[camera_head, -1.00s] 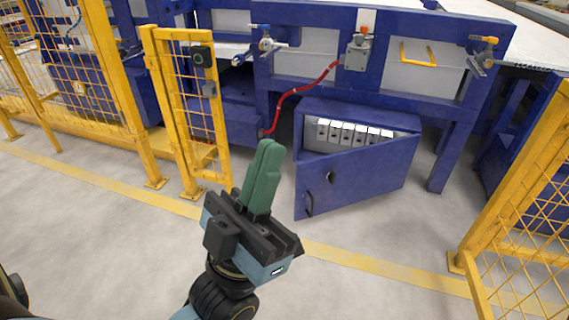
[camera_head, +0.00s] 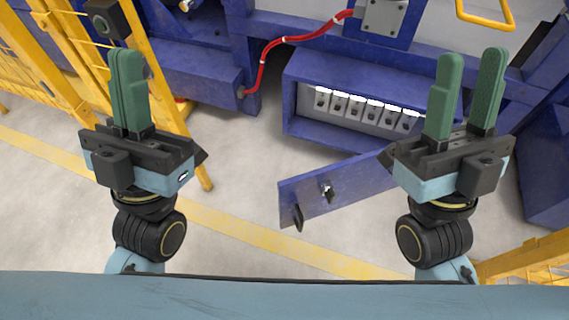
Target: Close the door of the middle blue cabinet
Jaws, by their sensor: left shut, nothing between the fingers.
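The middle blue cabinet (camera_head: 300,88) stands ahead in the head view, under the blue frame. Its door (camera_head: 335,190) hangs open toward me, swung out at an angle. A black handle (camera_head: 298,217) and a latch (camera_head: 327,193) show on the door. A row of several grey switches shows inside the cabinet. My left gripper (camera_head: 128,62) is shut and empty, left of the cabinet and clear of the door. My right gripper (camera_head: 470,65) is open and empty. It hides the door's right end and part of the cabinet's right side.
A yellow mesh fence and post (camera_head: 165,60) stand close behind and right of my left gripper. More yellow fence (camera_head: 530,262) is at the lower right. A red hose (camera_head: 285,40) runs left of the cabinet. The floor before the door is clear, with a yellow line (camera_head: 260,235).

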